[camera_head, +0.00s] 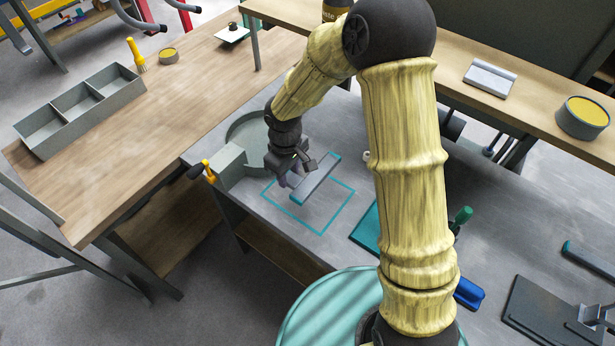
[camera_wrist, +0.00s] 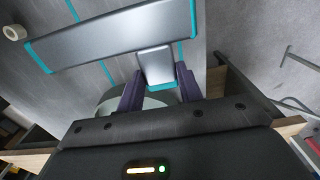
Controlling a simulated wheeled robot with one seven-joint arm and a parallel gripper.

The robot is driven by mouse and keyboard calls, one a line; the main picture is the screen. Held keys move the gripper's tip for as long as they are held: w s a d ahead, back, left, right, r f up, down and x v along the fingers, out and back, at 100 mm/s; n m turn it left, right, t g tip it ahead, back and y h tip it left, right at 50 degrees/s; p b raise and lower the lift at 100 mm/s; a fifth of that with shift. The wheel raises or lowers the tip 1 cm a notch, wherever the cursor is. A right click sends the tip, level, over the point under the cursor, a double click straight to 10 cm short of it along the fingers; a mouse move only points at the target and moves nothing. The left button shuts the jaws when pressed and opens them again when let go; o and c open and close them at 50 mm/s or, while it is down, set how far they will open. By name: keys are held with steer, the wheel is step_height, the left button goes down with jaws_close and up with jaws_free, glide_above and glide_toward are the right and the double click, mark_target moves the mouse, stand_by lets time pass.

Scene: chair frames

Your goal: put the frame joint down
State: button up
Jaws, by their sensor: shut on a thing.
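The frame joint (camera_head: 317,181) is a grey T-shaped piece with teal ends. My gripper (camera_head: 291,172) is shut on its short stem, and the long bar sticks out to the right of the fingers. In the wrist view the joint (camera_wrist: 115,37) spans the top, with its stem between the two dark purple fingers (camera_wrist: 158,88). The joint is over a teal outlined square (camera_head: 294,216) on the grey worktable (camera_head: 250,208). I cannot tell whether it touches the surface. My arm hides part of the table to the right.
A teal mat (camera_head: 366,232) and a green-handled tool (camera_head: 462,216) lie to the right. A wooden bench (camera_head: 150,120) borders the left.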

steer(key=shift+w, duration=0.35)
steer(key=shift+s, duration=0.1)
step_height(320, 180, down, 6)
steer(key=shift+a+r+p, duration=0.1)
steer(key=shift+p, duration=0.25)
steer(key=shift+f, duration=0.2)
